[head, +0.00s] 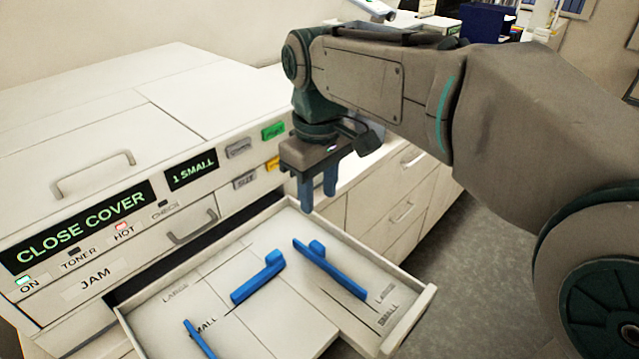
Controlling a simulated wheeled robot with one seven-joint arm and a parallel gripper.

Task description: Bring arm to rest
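My gripper (318,196) points down above the far end of the pulled-out drawer, close to the front of the white machine (75,190). Two blue fingers show below its grey body with a small gap between them, and nothing shows in the gap. How far they are open is hard to tell at this angle. My arm reaches in from the right side of the picture.
The open drawer (428,305) holds blue guides (258,277) and a longer blue bar (330,268). The machine's panel reads "CLOSE COVER" and "1 SMALL". White cabinets (400,190) stand behind the arm. Grey floor (475,270) is clear at right.

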